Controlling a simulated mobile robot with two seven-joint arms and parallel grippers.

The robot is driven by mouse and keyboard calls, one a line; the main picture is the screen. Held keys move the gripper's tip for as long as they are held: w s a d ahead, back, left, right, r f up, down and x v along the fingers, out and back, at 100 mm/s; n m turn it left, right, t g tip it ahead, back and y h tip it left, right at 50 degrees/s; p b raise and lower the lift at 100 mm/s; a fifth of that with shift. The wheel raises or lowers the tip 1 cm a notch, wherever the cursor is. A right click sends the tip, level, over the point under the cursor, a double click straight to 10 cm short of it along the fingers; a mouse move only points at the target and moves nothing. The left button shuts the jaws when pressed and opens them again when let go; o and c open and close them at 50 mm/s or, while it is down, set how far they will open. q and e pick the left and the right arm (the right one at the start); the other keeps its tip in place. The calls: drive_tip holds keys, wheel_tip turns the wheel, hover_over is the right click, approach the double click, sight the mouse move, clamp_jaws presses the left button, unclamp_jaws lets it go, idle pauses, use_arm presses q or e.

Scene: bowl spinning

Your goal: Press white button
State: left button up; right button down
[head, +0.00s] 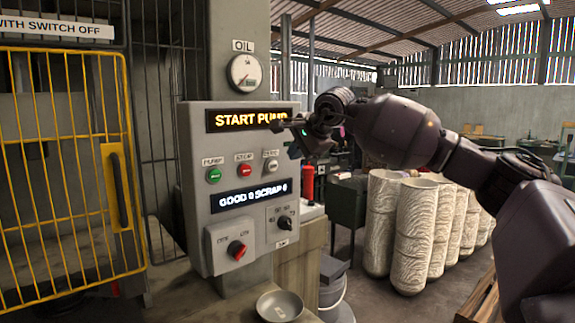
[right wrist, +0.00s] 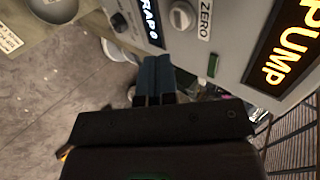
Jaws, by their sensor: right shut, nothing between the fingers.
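The white button (head: 271,166) is the rightmost of three buttons on a grey control panel (head: 220,135), beside a green button (head: 214,175) and a red button (head: 244,170). In the right wrist view the white button (right wrist: 183,17) sits by a ZERO label, beyond the fingertips. My right gripper (head: 278,124) is shut and empty, in front of the panel's upper right, above the white button in the head view. Its dark fingers (right wrist: 153,80) are together in the right wrist view, apart from the button. My left gripper is not in view.
The panel's upper display (head: 245,118) reads START PUMP; the lower display (head: 252,195) mentions GOOD and SCRAP. A red knob (head: 237,249) and black knob (head: 284,222) sit below. A metal bowl (head: 280,306) stands under the panel. A yellow cage door (head: 70,160) is left.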

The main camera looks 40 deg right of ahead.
drive_tip(key=v, duration=0.4)
drive_tip(key=shift+s+r, duration=0.25)
drive_tip(key=shift+s, duration=0.1)
idle(0.5)
